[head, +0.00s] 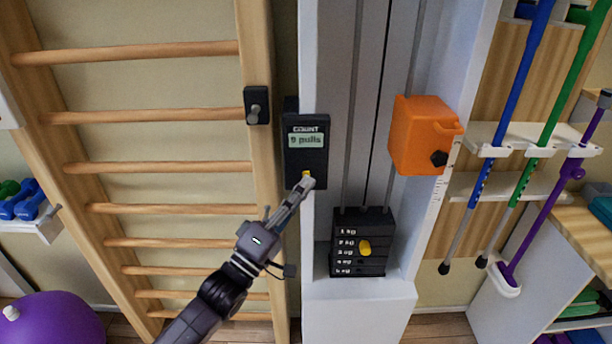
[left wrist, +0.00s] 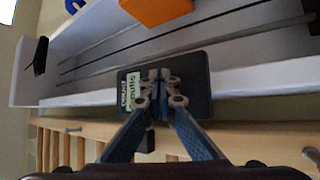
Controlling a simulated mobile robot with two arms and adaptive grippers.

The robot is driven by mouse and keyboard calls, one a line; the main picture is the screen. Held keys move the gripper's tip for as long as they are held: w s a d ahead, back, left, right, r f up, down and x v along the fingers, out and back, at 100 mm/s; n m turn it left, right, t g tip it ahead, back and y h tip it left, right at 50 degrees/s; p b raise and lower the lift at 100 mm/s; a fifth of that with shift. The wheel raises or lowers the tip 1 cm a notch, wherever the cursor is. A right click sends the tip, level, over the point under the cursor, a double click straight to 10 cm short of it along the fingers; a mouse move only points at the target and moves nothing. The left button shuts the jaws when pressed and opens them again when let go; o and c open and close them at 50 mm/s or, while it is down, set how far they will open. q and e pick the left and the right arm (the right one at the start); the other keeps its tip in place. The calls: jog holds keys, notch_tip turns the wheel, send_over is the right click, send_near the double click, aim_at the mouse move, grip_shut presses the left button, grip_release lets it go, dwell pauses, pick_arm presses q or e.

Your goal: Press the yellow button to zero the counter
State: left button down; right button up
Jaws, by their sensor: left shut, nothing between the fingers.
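The black counter (head: 306,146) is fixed to the white upright of the pulley column. Its green display (head: 306,140) reads a number followed by "pulls"; the digit looks like a 9 or a 0. The yellow button (head: 306,174) is low on its front, partly covered by my fingertips. My left gripper (head: 306,183) is shut and empty, its tips at or just below the button; I cannot tell whether they touch it. In the left wrist view the shut fingers (left wrist: 161,80) lie over the counter (left wrist: 194,88) and hide the button. My right gripper is not in view.
An orange box (head: 423,137) is mounted on the column to the right. A black weight stack (head: 348,262) with a yellow pin stands below. Wooden wall bars (head: 150,168) are on the left. Crutches and sticks hang on a white rack (head: 530,138) at the right.

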pick_arm(q)
jog(key=shift+w, duration=0.25)
jog(key=shift+w, duration=0.1)
dwell(0.3)
jog(key=shift+w, duration=0.4)
jog(key=shift+s+r, duration=0.1)
dwell(0.5)
jog(key=shift+s+p, duration=0.35)
jog(key=shift+s, duration=0.5)
